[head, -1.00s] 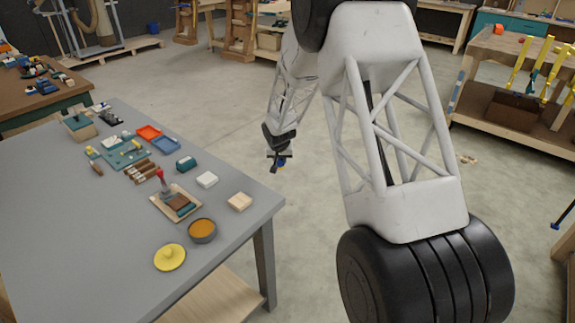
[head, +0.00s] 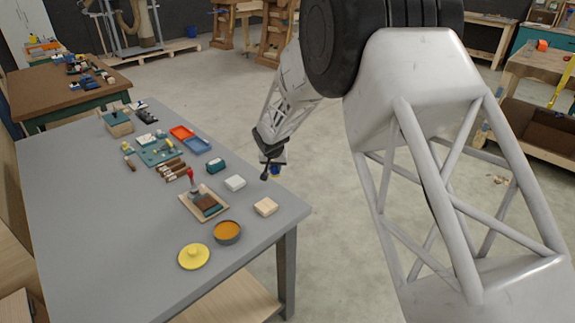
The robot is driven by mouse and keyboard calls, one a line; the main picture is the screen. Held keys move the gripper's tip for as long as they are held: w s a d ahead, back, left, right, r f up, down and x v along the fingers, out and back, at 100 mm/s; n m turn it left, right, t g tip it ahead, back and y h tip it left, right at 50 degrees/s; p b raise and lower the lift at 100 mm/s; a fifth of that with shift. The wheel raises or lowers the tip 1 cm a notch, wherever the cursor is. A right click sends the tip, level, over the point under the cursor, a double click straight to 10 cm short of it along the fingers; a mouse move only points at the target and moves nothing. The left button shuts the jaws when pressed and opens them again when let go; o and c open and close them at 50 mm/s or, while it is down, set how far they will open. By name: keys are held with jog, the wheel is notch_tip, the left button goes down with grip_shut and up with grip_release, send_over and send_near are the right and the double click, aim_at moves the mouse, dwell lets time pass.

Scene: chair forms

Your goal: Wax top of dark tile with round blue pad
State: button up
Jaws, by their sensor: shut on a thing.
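My gripper (head: 272,168) hangs beyond the right edge of the grey table, small in the head view. It is shut on a small blue thing (head: 276,171), which looks like the round blue pad; its shape is mostly hidden. A light wooden tray (head: 186,207) on the table holds a brown tile (head: 205,202) and a dark teal tile (head: 213,210) side by side. Which of them is the dark tile I cannot tell. A red-handled tool (head: 191,180) stands at the tray's far side. A dark bowl of orange stuff (head: 228,232), perhaps wax, stands nearer on the table.
A yellow disc with a knob (head: 194,257) lies beside the bowl. A pale block (head: 266,207), a white block (head: 235,183) and a teal block (head: 216,165) line the right side. Red (head: 181,133) and blue (head: 196,146) trays lie farther back. The table's left part is clear.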

jog(key=s+a+r, duration=0.3)
jog(key=s+a, duration=0.5)
jog(key=a, duration=0.2)
jog(key=s+a+r, duration=0.3)
jog(key=s+a, duration=0.5)
jog(key=a, duration=0.2)
jog(key=shift+s+a+r+n, duration=0.15)
jog(key=shift+a+r+n, duration=0.15)
jog(key=shift+r+n, duration=0.1)
